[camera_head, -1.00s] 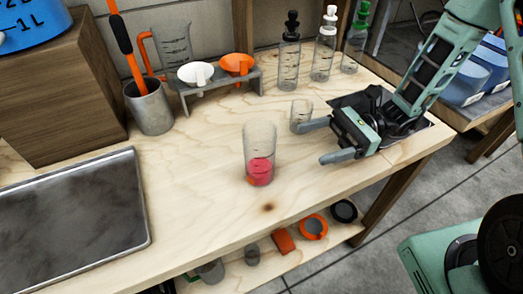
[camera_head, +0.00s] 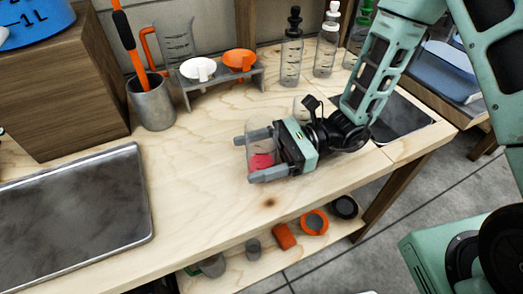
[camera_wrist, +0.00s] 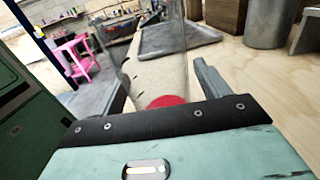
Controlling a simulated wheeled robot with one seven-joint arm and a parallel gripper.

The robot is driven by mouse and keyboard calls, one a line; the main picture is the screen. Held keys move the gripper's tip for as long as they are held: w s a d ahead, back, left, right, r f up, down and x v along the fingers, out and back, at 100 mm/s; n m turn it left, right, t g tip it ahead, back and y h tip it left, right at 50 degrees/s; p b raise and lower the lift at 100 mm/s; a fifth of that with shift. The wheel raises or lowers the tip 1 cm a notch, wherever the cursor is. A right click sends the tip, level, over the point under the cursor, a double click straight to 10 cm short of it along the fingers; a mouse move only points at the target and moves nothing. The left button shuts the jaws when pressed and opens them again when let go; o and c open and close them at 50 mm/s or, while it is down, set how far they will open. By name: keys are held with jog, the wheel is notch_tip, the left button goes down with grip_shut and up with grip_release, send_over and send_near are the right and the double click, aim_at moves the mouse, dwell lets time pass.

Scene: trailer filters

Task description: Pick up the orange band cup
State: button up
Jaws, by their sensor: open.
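A clear cup (camera_head: 260,143) with a red lower part stands upright on the wooden bench. I cannot make out a separate orange band on it. My gripper (camera_head: 247,160) is open and low over the bench, with one finger on the far side of the cup and one on the near side. The cup is between the fingers, its right side partly hidden by the gripper. In the wrist view the clear cup (camera_wrist: 150,55) shows between the two fingers, its red part (camera_wrist: 166,101) just above the gripper body. I cannot tell whether either finger touches it.
A rack (camera_head: 222,84) with white and orange funnels, a metal pot (camera_head: 151,105) and bottles (camera_head: 291,55) stand at the back. A metal tray (camera_head: 70,222) lies left. Bench between tray and cup is clear.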

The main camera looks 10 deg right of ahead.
jog(key=shift+a, duration=0.3)
jog(key=c, duration=1)
jog(key=shift+r, duration=0.15)
jog(key=shift+c, duration=0.2)
notch_tip(320, 180, up, 10)
jog(key=p, duration=0.1)
jog(key=shift+f, duration=0.2)
